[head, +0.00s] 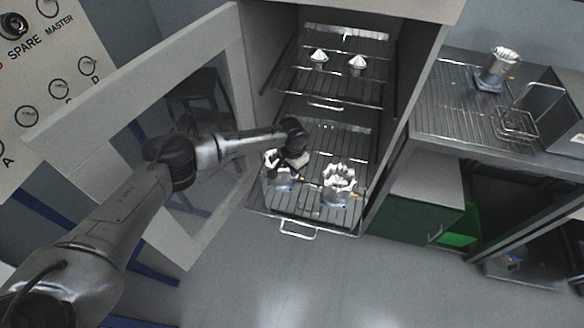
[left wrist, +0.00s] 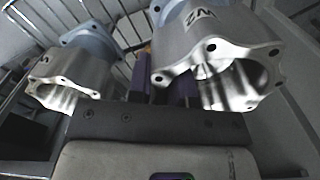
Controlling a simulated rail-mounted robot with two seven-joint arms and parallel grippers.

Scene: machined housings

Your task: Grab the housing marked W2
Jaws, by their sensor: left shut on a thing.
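The housing marked W2 (left wrist: 215,65) is a silvery flanged casting in the left wrist view, its mark upside down there. In the head view a housing (head: 281,182) sits at the left of the lower wire rack, partly covered by my left gripper (head: 287,161). In the left wrist view the purple fingers (left wrist: 167,88) are at the W2 housing's near side, shut on it; the contact is partly hidden. A second housing (head: 338,184) stands to the right on the same rack, and shows at the left of the wrist view (left wrist: 72,80). My right gripper is out of view.
The cabinet's door (head: 225,130) stands open at the left. An upper wire rack (head: 330,85) holds two cone-topped parts (head: 357,64). On the right bench are another housing (head: 497,70) and a wire basket (head: 516,124). The floor in front is clear.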

